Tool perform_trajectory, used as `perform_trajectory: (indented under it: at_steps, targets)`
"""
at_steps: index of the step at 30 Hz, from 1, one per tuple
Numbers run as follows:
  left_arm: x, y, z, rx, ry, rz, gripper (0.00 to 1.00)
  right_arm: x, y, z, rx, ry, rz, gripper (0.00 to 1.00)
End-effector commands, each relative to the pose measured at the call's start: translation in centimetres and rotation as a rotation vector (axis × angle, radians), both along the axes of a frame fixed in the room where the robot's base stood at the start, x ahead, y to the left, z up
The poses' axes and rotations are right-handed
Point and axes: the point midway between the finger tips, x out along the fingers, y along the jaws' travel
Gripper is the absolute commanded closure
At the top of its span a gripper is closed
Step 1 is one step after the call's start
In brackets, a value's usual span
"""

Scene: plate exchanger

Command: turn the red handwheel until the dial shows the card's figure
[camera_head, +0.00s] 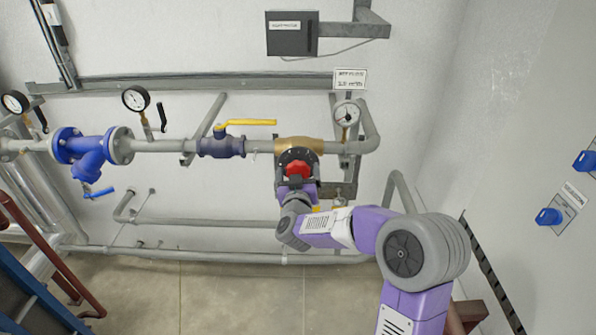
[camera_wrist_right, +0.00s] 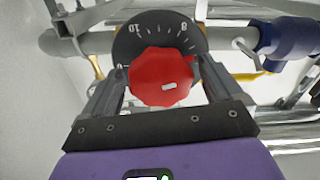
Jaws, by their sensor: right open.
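The red handwheel (camera_head: 297,169) sits on the brass valve (camera_head: 299,145) in the pipe run, and it fills the middle of the right wrist view (camera_wrist_right: 162,77). It carries a small white mark. A black dial plate (camera_wrist_right: 150,28) with white figures, 10 and 8 among them, lies behind the wheel. The white card (camera_head: 350,79) hangs above the pipe; its print is too small to read. My right gripper (camera_wrist_right: 160,80) is open, with one finger on each side of the wheel; I cannot tell whether they touch it. My left gripper is not in view.
A round gauge (camera_head: 347,113) stands right of the valve. A blue valve with a yellow lever (camera_head: 250,122) is to its left. A grey box (camera_head: 291,33) is mounted above. Lower pipes (camera_head: 210,221) run along the wall behind my right arm.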

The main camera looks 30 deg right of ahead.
Motion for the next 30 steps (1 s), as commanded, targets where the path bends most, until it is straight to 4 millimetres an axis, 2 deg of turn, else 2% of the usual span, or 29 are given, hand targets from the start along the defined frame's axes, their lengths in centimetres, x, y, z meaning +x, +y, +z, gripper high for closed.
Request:
perform_trajectory:
  at_steps: [8, 19, 30]
  targets:
    - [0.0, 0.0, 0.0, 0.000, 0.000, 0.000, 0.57, 0.2, -0.1, 0.0, 0.000, 0.000, 0.001, 0.07]
    - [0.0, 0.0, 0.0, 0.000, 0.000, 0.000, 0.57, 0.2, -0.1, 0.0, 0.000, 0.000, 0.001, 0.61]
    - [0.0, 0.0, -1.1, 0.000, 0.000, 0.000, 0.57, 0.2, -0.1, -0.3, 0.060, -0.037, 0.000, 0.61]
